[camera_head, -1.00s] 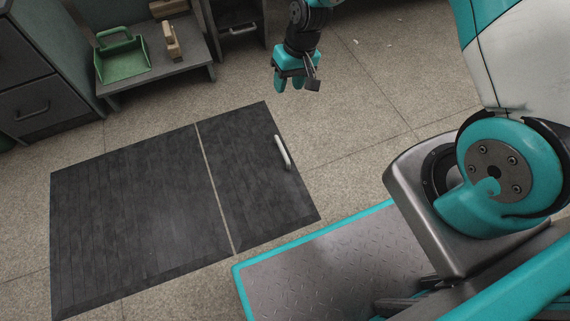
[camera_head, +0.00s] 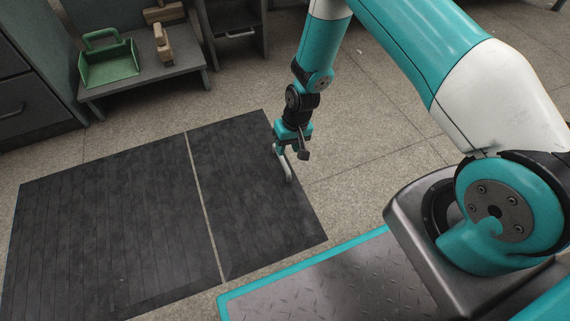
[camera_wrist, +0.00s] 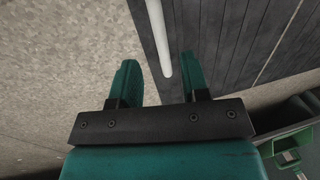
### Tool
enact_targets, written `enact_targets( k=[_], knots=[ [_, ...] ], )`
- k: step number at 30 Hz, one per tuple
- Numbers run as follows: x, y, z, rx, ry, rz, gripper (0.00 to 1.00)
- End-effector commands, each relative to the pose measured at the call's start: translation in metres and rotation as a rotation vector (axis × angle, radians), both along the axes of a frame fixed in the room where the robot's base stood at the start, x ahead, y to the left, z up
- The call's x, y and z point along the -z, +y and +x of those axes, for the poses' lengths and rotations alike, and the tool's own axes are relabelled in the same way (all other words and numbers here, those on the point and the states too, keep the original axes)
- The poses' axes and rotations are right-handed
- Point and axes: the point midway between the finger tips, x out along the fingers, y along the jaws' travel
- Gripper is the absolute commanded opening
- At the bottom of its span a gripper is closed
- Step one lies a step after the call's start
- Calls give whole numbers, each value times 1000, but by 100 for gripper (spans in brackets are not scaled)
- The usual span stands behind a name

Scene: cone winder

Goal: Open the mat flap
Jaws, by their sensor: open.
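The dark ribbed mat (camera_head: 110,225) lies flat on the floor, with a pale seam dividing off its right part, the flap (camera_head: 240,190). The flap lies flat and shut. Its pale handle (camera_head: 286,168) runs along the flap's right edge. My gripper (camera_head: 284,150) is open and low at the far end of the handle, partly hiding it. In the wrist view the handle (camera_wrist: 159,35) reaches between the two teal fingers (camera_wrist: 158,85), nearer the right finger. I cannot tell whether a finger touches it.
A low grey bench (camera_head: 150,83) at the back left carries a green dustpan (camera_head: 108,65) and a wooden-backed brush (camera_head: 160,42). Grey cabinets stand beside it. The floor right of the flap is clear. My own base is close in front.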

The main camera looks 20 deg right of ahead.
Motion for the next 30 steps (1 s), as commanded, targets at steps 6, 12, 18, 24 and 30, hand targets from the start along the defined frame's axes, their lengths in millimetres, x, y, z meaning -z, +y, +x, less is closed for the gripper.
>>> enact_targets(
  k=[6, 12, 18, 24, 30],
  knots=[
    [43, 8, 0, -1, 0, 0, 42],
    [55, 11, 0, 0, 0, 0, 42],
    [55, 11, 0, 0, 0, 0, 42],
    [54, 11, 0, 0, 0, 0, 19],
    [54, 11, 0, 0, 0, 0, 0]
  ],
)
